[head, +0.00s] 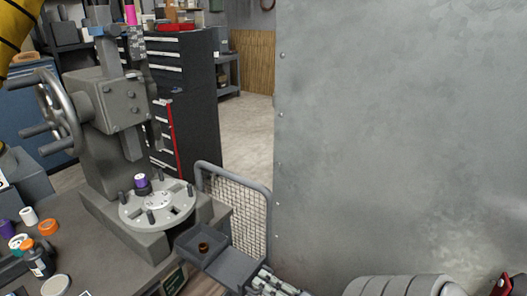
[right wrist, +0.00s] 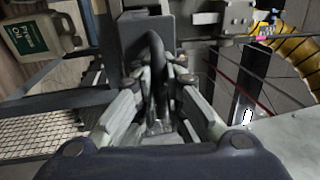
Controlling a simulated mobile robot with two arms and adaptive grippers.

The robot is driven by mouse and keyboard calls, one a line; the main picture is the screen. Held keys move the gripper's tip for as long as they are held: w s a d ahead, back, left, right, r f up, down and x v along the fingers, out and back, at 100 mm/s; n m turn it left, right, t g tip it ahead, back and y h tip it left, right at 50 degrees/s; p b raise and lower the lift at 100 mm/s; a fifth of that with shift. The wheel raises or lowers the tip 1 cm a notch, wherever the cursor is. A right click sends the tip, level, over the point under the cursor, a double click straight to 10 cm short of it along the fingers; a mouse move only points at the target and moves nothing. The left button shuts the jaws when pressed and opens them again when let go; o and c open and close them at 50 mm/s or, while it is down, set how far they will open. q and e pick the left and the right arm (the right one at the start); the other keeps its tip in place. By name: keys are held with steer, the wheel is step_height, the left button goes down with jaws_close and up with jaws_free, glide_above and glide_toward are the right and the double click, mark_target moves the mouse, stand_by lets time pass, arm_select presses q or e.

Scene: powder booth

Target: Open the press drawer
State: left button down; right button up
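The grey press (head: 118,110) stands on the bench at left, with a handwheel and a round slotted plate. Its dark drawer (head: 190,243) sticks out from below the base towards me. A small brown round piece lies inside the drawer. My right gripper (head: 268,282) is at the drawer's front, at the bottom of the head view. In the right wrist view, the fingers close in on both sides of a dark curved drawer handle (right wrist: 157,62) and appear shut on it. Part of the handle is hidden between the fingers. My left gripper is not in view.
A large grey metal panel (head: 400,130) fills the right side. A wire mesh guard (head: 238,212) stands behind the drawer. Several small bottles and rolls lie on the bench (head: 105,268) at left. A dark tool cabinet (head: 190,100) stands behind on open floor.

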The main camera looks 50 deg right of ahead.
steer(key=shift+o, duration=0.9)
steer(key=s+f, duration=0.2)
steer(key=s, duration=0.9)
steer(key=shift+s+d+f, duration=0.15)
steer(key=shift+s+d, duration=0.25)
steer(key=shift+d, duration=0.05)
steer(key=shift+f, duration=0.1)
steer(key=s+a+f+n+g+h+b, duration=0.1)
steer(key=a+f+n+g, duration=0.15)
steer(key=f, duration=0.65)
steer(key=s+a+f+n+g, duration=0.1)
steer(key=f+n+g, duration=0.2)
steer(key=f, duration=0.7)
steer(key=s+a+f+n+g+h+b, duration=0.1)
steer(key=f+n+g, duration=0.2)
steer(key=f, duration=0.6)
steer(key=s+a+f+n+g, duration=0.5)
steer(key=s+a+f, duration=0.1)
steer(key=f, duration=0.3)
steer(key=s+a+f+n+g+b, duration=0.1)
steer(key=s+a+f+n+g, duration=0.4)
steer(key=f, duration=0.4)
steer(key=shift+s+a+f+n+y, duration=0.25)
steer(key=shift+s+a+n+y, duration=0.05)
steer(key=shift+s+a+n, duration=0.4)
